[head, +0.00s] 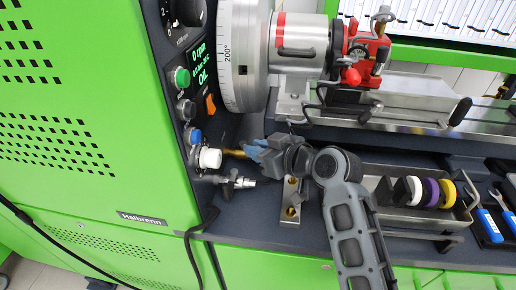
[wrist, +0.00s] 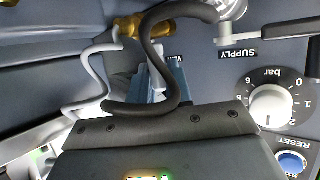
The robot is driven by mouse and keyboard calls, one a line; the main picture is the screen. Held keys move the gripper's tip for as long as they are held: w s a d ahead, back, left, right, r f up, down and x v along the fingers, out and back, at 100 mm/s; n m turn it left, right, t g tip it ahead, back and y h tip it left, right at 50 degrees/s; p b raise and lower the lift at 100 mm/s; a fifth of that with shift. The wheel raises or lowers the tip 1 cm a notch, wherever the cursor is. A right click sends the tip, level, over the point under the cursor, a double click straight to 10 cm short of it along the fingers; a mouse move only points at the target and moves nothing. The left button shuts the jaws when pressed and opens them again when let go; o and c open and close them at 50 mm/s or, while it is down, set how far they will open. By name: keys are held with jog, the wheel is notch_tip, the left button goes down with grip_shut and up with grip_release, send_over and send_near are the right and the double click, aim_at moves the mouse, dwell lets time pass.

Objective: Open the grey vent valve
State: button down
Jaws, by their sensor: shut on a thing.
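My gripper (head: 258,149) reaches to the green bench's dark front panel, just right of the white knob. Its blue fingers (wrist: 172,82) are closed at the vent valve, beside a brass fitting (head: 234,153), which also shows at the top of the wrist view (wrist: 128,27). A light grey piece (wrist: 154,75), apparently the vent valve's handle, shows between the fingers. Most of the valve is hidden by the fingers and a black curved hose, and its handle angle cannot be told.
A metal supply valve (head: 238,183) sits just below my gripper, with its lever (wrist: 282,38) near the "SUPPLY" label. A white pressure knob (wrist: 271,106) and blue reset button (wrist: 292,162) are close by. A tray (head: 462,210) holds coloured rings at right.

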jog(key=shift+f, duration=0.1)
jog(key=shift+w+d+f+n+b, duration=0.2)
jog(key=shift+n+b, duration=0.1)
jog(key=shift+b, duration=0.45)
jog(key=shift+w+d+n+g+y+b, duration=0.35)
jog(key=shift+n+g+y+b, duration=0.3)
jog(key=shift+g+b, duration=0.4)
jog(key=shift+w+d+r+n+g+y+b, duration=0.1)
jog(key=shift+w+d+n+g+y+b, duration=0.1)
jog(key=shift+n+g+y+b, duration=0.45)
jog(key=shift+w+d+r+n+g+y+b, duration=0.1)
jog(key=shift+w+d+n+g+y+b, duration=0.1)
jog(key=shift+n+g+b, duration=0.8)
jog(key=shift+a+t, duration=0.1)
jog(key=shift+t, duration=0.3)
jog(key=c, duration=1.1)
grip_release()
jog(key=shift+m, duration=0.3)
jog(key=shift+r, duration=0.1)
